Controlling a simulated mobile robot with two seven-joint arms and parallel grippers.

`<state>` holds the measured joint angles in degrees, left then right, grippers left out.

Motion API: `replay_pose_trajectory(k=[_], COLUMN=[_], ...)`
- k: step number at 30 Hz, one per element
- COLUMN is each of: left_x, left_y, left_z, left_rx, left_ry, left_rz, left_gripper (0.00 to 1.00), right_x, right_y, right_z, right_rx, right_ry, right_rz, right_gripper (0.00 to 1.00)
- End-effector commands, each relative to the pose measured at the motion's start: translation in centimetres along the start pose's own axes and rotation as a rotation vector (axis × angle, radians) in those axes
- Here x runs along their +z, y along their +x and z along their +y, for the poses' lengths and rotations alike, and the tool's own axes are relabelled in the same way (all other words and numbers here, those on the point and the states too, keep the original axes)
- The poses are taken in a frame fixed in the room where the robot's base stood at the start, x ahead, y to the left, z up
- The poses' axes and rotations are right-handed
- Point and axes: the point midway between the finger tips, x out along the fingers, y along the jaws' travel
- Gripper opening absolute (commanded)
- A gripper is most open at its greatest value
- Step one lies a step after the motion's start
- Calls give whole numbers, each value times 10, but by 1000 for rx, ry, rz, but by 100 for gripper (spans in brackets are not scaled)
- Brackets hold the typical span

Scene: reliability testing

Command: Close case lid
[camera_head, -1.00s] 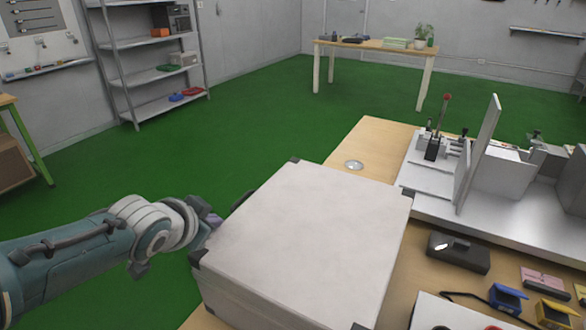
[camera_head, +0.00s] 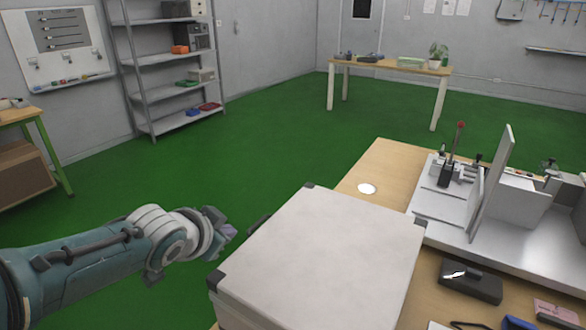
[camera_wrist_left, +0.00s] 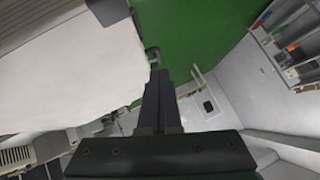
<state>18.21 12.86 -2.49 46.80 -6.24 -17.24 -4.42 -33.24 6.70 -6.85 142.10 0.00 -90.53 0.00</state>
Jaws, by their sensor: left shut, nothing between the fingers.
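The case (camera_head: 318,262) is a pale grey-white box with dark corner caps, on the near end of the wooden table. Its lid lies flat over the top and looks closed; any small gap at the seam cannot be made out. My left gripper (camera_head: 229,231) is just off the case's left side, apart from it in the picture. In the left wrist view the fingers (camera_wrist_left: 159,98) are together and empty, with the pale case lid (camera_wrist_left: 70,75) to their left. My right gripper is not in view.
A metal fixture (camera_head: 443,203) with a red-tipped lever and an upright plate stands right of the case. A black device (camera_head: 470,283) lies on the wooden table (camera_head: 385,165). Green floor (camera_head: 250,150) is open left of the table.

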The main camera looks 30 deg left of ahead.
Motion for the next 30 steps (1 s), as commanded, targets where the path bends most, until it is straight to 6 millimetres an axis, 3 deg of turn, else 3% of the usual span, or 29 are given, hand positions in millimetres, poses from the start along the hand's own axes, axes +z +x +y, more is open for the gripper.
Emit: replay_pose_trajectory(k=[1, 3, 10, 16, 22, 26, 30], left_x=[-3, -3, -1, 0, 0, 2, 9], left_y=[-18, -33, -71, -90, -95, -103, -137], left_z=[-6, -10, -19, -25, -26, -15, 19], left_rx=[1, 1, 1, 0, 1, 20, 89], left_ry=[2, 2, 0, 0, -1, -6, -25], left_rz=[-4, 0, 3, 5, 5, -16, -103], left_gripper=[0, 0, 0, 0, 0, 0, 0], right_x=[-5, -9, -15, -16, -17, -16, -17], right_y=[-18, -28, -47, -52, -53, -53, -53], right_z=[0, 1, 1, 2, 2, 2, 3], right_rx=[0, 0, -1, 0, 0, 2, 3], right_ry=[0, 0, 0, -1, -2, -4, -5], right_rz=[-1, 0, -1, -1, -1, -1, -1], right_gripper=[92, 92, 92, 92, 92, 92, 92])
